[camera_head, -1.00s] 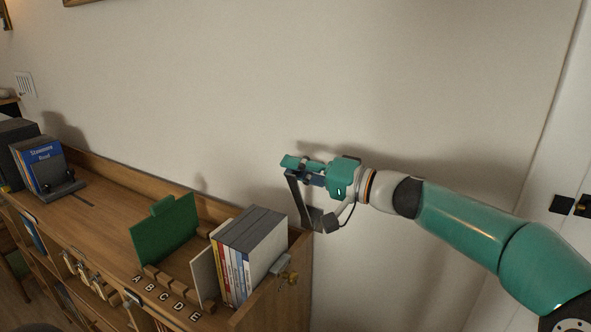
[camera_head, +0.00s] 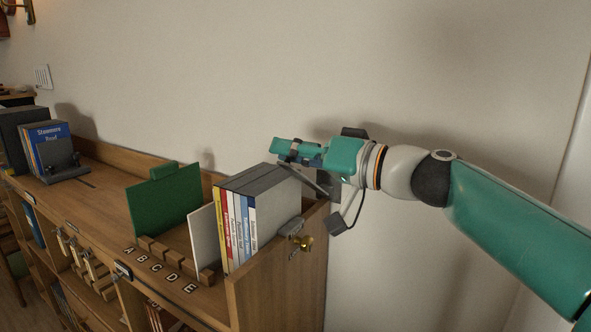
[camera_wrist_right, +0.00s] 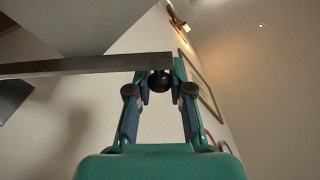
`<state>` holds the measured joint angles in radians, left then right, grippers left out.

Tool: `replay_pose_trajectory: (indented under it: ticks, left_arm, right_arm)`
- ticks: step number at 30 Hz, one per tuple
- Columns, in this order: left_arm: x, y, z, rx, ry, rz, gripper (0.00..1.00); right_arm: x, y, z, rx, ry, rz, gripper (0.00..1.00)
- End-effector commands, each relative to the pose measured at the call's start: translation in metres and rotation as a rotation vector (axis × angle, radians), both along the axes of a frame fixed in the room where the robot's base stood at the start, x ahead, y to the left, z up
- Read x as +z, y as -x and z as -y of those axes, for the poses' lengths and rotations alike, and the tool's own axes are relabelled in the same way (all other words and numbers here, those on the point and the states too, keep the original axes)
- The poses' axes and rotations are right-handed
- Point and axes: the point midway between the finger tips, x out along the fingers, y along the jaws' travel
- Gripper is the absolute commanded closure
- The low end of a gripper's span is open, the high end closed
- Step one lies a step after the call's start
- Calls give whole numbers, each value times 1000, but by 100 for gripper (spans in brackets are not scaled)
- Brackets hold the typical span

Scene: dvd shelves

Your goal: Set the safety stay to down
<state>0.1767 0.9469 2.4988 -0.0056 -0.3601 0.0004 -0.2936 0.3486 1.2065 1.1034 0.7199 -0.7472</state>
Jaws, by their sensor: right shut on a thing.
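The safety stay shows as a dark flat bar (camera_head: 310,184) at the right end of the shelf unit, close to the wall, slanting down to the right from under my right gripper (camera_head: 287,149). In the wrist view the bar (camera_wrist_right: 80,65) runs in from the left and ends at a black round knob (camera_wrist_right: 160,81). My right gripper's fingers (camera_wrist_right: 160,96) are shut on that knob. The bar's far end is partly hidden behind my gripper and wrist in the head view. My left gripper is not in view.
Several upright cases (camera_head: 248,215) stand at the right end of the wooden shelf top (camera_head: 110,185), just below my right gripper. A green divider (camera_head: 165,212) and lettered slots are left of them. A brass fitting (camera_head: 304,243) sits on the end panel.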

Motion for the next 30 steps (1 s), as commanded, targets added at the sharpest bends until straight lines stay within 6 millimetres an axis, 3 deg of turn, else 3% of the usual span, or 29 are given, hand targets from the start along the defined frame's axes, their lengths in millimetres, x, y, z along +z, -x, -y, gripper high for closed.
replay_pose_trajectory:
  ticks: [1, 9, 25, 26, 30]
  left_arm:
    - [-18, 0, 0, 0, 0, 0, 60]
    - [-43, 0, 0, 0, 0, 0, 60]
    - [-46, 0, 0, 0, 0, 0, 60]
    - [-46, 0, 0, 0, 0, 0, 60]
    - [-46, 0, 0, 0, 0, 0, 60]
  right_arm:
    - [-15, 1, -1, -5, 17, 20, 100]
    - [-24, 9, -6, -7, 71, 100, 100]
    - [-23, 11, -6, -9, 86, 122, 100]
    - [-23, 11, -6, -9, 86, 122, 78]
    - [-23, 12, -6, -8, 85, 121, 55]
